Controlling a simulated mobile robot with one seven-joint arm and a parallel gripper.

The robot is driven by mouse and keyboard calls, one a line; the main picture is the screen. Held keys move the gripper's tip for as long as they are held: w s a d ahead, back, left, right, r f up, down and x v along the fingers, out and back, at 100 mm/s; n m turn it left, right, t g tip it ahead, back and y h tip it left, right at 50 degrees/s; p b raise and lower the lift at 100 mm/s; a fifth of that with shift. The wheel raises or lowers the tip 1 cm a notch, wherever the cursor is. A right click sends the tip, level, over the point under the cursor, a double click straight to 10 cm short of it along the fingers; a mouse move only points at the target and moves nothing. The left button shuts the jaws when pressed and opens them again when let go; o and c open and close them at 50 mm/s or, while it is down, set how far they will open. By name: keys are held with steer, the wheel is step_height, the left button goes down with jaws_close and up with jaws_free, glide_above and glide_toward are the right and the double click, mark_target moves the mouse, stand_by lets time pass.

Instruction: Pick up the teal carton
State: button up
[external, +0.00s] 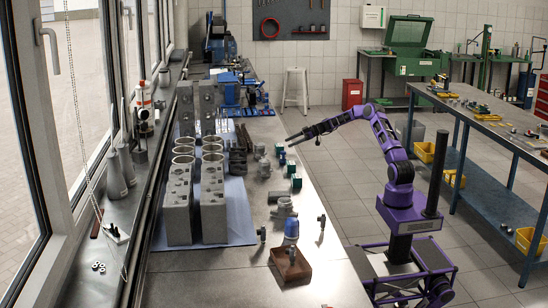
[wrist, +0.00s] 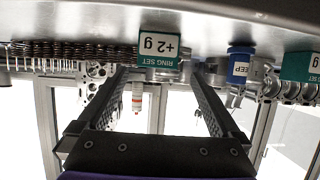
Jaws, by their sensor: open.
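Two small teal cartons, one behind the other (external: 291,167) (external: 296,184), stand near the right edge of the metal bench in the external view. In the wrist view, which is upside down, a teal carton marked "RING SET +2 g" (wrist: 158,45) appears ahead, between the fingers in the picture. A second teal carton (wrist: 300,67) is cut off at the right edge. My gripper (external: 290,140) is open and empty at the bench's right edge; its two fingers also show in the wrist view (wrist: 158,75). I cannot tell which external carton is the centred one.
In the wrist view, a blue container (wrist: 240,66) stands between the cartons, and dark springs (wrist: 70,52) lie left. Grey engine blocks (external: 180,203) fill the bench's left side. A brown box (external: 291,268) and a blue-and-grey part (external: 291,226) stand nearer the camera.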

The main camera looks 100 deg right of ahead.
mark_target(279, 147)
steer(key=x, duration=0.7)
steer(key=shift+w+d+f, duration=0.15)
steer(key=shift+d+f, duration=0.05)
steer(key=shift+f, duration=0.05)
steer(key=shift+r, duration=0.1)
steer(key=c, duration=1.3)
